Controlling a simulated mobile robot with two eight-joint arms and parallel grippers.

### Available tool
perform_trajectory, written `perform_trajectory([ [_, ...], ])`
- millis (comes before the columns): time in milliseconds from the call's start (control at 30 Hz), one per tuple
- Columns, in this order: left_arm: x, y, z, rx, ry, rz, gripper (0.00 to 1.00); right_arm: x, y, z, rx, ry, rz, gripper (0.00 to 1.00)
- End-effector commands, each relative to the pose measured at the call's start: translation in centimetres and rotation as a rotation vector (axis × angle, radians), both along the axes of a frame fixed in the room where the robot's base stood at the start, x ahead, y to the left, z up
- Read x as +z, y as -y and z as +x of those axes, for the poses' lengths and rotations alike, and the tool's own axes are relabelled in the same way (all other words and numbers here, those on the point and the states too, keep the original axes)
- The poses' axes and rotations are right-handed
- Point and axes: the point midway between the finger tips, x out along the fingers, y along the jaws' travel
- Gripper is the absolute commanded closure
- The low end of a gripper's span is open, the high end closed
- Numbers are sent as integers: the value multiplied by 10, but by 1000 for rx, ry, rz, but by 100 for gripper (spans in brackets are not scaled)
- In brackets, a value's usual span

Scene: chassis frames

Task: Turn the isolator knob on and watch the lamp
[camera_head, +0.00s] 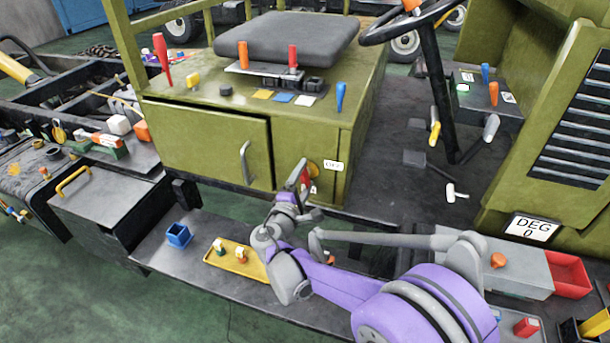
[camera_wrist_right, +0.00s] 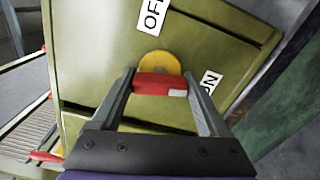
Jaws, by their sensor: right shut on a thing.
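The isolator knob is a red bar (camera_wrist_right: 155,83) on a yellow disc (camera_wrist_right: 158,63), set in the green cabinet front. In the right wrist view it lies crosswise between the fingers of my right gripper (camera_wrist_right: 163,88), which is shut on it. The knob's white end mark is at its right end, near the ON label (camera_wrist_right: 209,83). The OFF label (camera_wrist_right: 153,16) is above the disc. In the head view my right gripper (camera_head: 303,180) hides most of the knob, and the yellow disc (camera_head: 312,169) shows behind. I cannot tell which light is the lamp. My left gripper is out of view.
A yellow tray (camera_head: 222,262) and a blue box (camera_head: 178,235) sit on the step below. A red bin (camera_head: 568,273) stands at right.

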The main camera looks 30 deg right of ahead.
Motion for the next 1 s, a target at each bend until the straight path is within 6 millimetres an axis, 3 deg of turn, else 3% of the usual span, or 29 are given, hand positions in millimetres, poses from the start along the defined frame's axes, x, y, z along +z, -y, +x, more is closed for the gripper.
perform_trajectory([
  [400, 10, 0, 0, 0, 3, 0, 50, -1, -1, 0, 1, 164, 143, 78],
  [1000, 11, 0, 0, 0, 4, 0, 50, -1, -1, 0, 1, 195, 169, 78],
])
